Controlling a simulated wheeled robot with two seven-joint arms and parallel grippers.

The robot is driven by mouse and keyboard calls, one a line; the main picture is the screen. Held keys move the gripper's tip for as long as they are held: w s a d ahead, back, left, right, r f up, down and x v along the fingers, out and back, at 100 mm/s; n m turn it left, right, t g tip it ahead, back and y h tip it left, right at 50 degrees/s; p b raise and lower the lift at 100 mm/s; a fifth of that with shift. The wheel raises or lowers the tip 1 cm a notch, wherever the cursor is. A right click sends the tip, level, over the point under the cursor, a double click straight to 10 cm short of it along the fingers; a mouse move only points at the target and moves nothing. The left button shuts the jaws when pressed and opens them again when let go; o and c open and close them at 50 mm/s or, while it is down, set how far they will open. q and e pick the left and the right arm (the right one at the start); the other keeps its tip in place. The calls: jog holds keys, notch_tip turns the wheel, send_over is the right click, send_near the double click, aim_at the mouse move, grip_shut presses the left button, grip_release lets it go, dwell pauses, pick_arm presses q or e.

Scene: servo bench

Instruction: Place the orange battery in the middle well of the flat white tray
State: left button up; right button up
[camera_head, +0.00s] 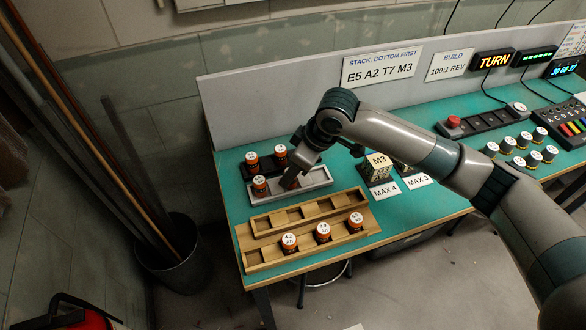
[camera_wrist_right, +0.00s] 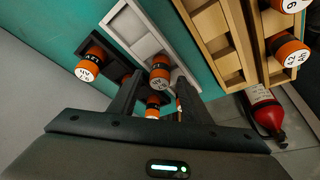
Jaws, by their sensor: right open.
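The flat white tray (camera_head: 318,184) lies near the bench's left end; it also shows in the wrist view (camera_wrist_right: 130,27). My right gripper (camera_head: 292,177) is over its middle, fingers pointing down. In the wrist view my open right gripper (camera_wrist_right: 158,82) has a finger on each side of an orange battery (camera_wrist_right: 160,70), which appears to stand in the tray's middle well. In the head view the gripper mostly hides that battery. Another orange battery (camera_head: 260,186) stands in the tray's left well. My left gripper is not in view.
A black tray (camera_head: 245,170) with two orange batteries stands just behind the white tray. Wooden trays (camera_head: 262,257) with several batteries lie in front. Stacked blocks marked M3 (camera_head: 378,168) stand to the right, under my forearm. A red fire extinguisher (camera_wrist_right: 265,112) shows beyond the bench.

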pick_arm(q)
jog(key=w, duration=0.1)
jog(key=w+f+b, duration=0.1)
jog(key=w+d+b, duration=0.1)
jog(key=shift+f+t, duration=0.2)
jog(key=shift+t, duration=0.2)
pick_arm(e)
jog(key=v, duration=1.2)
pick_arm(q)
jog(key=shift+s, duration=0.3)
